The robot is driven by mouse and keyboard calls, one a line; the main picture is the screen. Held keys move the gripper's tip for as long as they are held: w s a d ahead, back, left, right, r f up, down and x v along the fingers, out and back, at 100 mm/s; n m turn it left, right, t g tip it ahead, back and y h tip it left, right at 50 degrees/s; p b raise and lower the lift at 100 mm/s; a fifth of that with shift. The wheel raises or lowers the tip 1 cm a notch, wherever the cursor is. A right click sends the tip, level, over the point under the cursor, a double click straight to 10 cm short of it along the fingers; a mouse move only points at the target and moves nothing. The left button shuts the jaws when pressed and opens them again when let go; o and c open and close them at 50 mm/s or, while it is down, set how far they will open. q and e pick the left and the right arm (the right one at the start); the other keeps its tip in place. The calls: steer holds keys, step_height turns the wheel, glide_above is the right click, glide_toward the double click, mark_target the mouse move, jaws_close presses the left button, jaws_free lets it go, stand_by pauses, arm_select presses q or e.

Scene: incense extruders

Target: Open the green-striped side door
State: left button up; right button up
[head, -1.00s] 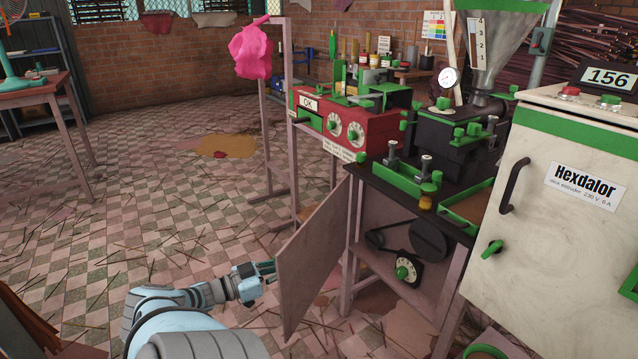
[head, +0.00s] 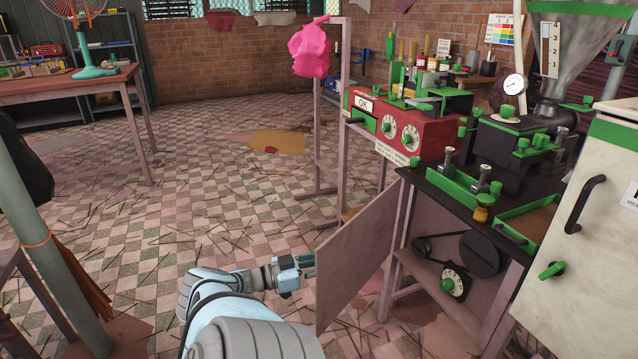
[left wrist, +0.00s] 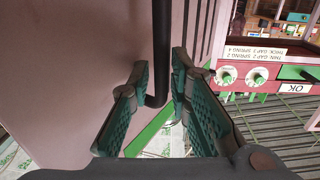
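The side door (head: 355,260) stands swung out from the black-topped machine stand, and its plain inner face shows in the head view. My left gripper (head: 308,262) is on the far side of it, by its free edge. In the left wrist view the door's outer face (left wrist: 85,60) is pale, with a green stripe (left wrist: 152,133) and a dark bar handle (left wrist: 161,50). The left fingers (left wrist: 160,75) are apart, with the handle in line between them; contact cannot be told. My right gripper is in neither view.
A red machine (head: 408,122) with dials stands beside the black extruder (head: 520,140). A white cabinet (head: 590,220) is at right. A pink cloth (head: 310,50) hangs on a wooden frame (head: 345,110). The tiled floor (head: 200,200) to the left is open, with scattered sticks.

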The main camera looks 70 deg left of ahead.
arm_select(q)
steer(key=s, duration=1.1)
steer(key=shift+s, duration=0.4)
steer(key=shift+d, duration=0.1)
